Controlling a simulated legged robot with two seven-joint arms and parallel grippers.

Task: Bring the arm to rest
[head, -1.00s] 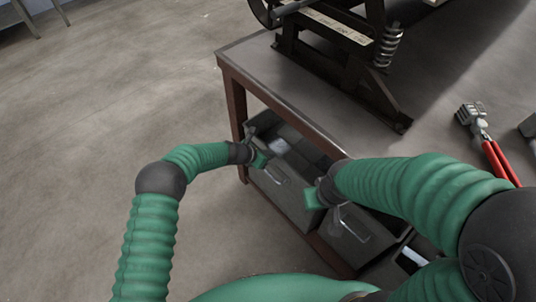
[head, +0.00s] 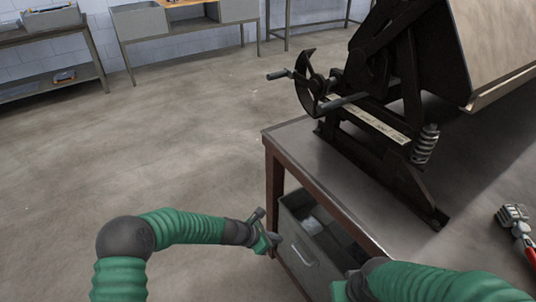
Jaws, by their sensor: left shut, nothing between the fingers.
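My left arm, green and ribbed with a dark elbow, comes in from the lower left. Its gripper (head: 266,237) is shut and empty, in front of the bench's near left corner, beside the grey drawer under the bench top. I cannot tell whether it touches the drawer. My right arm comes in from the lower right. Its gripper (head: 345,290) is at the bottom edge and partly cut off, so its jaws cannot be made out.
A bench (head: 310,160) with a brown frame carries a dark forming machine (head: 390,110) with a spring and crank. A grey drawer (head: 305,245) sits below. Floor at left is clear; shelves (head: 50,55) stand at the back wall.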

